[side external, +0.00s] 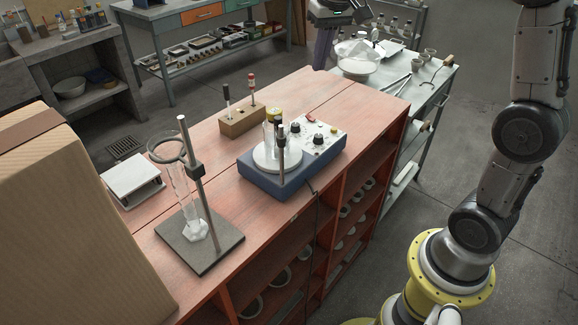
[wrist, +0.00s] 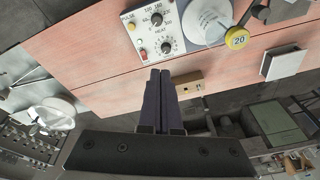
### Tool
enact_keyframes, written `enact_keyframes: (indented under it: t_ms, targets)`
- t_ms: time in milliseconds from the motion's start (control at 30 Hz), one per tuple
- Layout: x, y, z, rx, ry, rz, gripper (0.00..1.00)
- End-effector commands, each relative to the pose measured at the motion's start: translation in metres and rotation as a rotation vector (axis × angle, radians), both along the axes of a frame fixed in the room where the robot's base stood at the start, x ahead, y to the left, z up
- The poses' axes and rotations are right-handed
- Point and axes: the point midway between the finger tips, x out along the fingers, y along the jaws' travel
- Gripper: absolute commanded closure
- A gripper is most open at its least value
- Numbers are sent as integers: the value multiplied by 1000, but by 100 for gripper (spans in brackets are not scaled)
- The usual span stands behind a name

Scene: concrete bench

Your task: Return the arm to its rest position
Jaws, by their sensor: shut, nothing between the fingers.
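My gripper (side external: 320,62) hangs at the top of the side view, beyond the far end of the red wooden bench (side external: 340,88). Its dark fingers point down with nothing below them that I can see clearly. In the wrist view my gripper (wrist: 158,74) has its two long fingers pressed together with nothing between them. The top of the gripper is cut off by the frame edge in the side view.
A metal cart (side external: 438,85) carrying glassware stands beyond the bench.

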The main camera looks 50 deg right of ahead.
Motion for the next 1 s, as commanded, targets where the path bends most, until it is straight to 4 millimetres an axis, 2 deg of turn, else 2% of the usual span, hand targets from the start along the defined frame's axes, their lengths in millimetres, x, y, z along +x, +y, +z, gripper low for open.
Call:
enact_keyframes:
  t_ms: [33,100,200,300,467,600,700,800,867,1000]
  targets:
    - [-19,11,12,-7,-32,24,100]
    - [-44,24,23,-15,-67,58,100]
    - [-81,39,32,-27,-120,106,100]
    - [-119,52,32,-40,-170,158,100]
    - [-178,67,15,-59,-242,243,100]
    - [-220,74,-16,-77,-284,314,100]
    - [-237,76,-39,-87,-290,347,100]
    - [-244,75,-57,-92,-271,368,100]
    - [-246,75,-64,-95,-264,381,100]
    - [-242,75,-62,-105,-279,400,100]
